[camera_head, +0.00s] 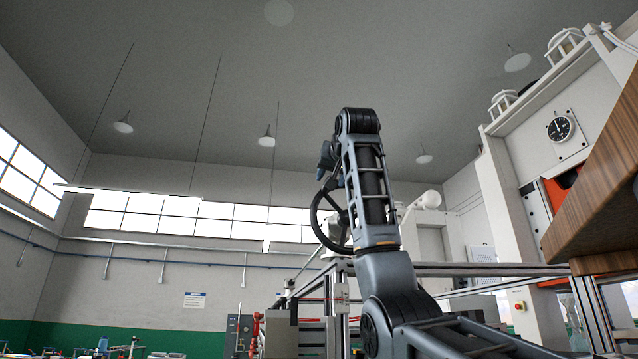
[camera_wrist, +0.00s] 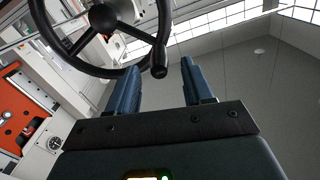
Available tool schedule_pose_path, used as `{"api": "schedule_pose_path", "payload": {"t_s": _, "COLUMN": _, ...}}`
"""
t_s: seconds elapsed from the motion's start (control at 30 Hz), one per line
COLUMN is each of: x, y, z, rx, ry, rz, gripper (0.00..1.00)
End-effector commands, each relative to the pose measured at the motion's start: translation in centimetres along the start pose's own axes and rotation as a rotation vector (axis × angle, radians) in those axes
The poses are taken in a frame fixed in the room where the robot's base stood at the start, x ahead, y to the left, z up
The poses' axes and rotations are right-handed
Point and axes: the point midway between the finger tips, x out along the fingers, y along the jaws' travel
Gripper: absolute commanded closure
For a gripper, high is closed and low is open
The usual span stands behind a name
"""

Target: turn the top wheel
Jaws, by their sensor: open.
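A black hand wheel with spokes, a hub and a small knob handle stands in the middle of the head view (camera_head: 313,217), partly hidden behind my arm. In the wrist view the wheel (camera_wrist: 103,18) fills the upper left, its top cut off by the frame. Its knob (camera_wrist: 158,70) appears between my two blue fingertips. My gripper (camera_wrist: 161,64) is open, with nothing clamped. In the head view my gripper (camera_head: 327,160) is beside the wheel's upper part, small and partly hidden by my arm. I cannot tell whether a finger touches the wheel.
A metal profile frame (camera_head: 480,270) runs below and right of the wheel. A wooden block or panel (camera_head: 595,185) juts in at the right. A tall pale machine with a gauge (camera_head: 560,128) stands behind it. The space left of the wheel looks open.

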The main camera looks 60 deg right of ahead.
Motion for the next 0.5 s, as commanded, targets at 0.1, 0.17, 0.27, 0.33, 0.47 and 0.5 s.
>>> {"api": "schedule_pose_path", "payload": {"t_s": 0.1, "x": 1.8, "y": 0.0, "z": -0.3, "rx": 0.000, "ry": -0.003, "rz": 0.003, "gripper": 0.49}}
{"api": "schedule_pose_path", "payload": {"t_s": 0.17, "x": 2.8, "y": 0.0, "z": -0.3, "rx": 0.000, "ry": -0.002, "rz": 0.003, "gripper": 0.49}}
{"api": "schedule_pose_path", "payload": {"t_s": 0.27, "x": 4.3, "y": 0.1, "z": -0.3, "rx": 0.000, "ry": -0.002, "rz": 0.003, "gripper": 0.49}}
{"api": "schedule_pose_path", "payload": {"t_s": 0.33, "x": 5.2, "y": 0.0, "z": -0.3, "rx": 0.000, "ry": -0.001, "rz": 0.002, "gripper": 0.49}}
{"api": "schedule_pose_path", "payload": {"t_s": 0.47, "x": 6.3, "y": 0.0, "z": -0.2, "rx": 0.001, "ry": 0.000, "rz": 0.002, "gripper": 0.49}}
{"api": "schedule_pose_path", "payload": {"t_s": 0.5, "x": 6.6, "y": 0.0, "z": -0.2, "rx": 0.001, "ry": 0.001, "rz": 0.002, "gripper": 0.49}}
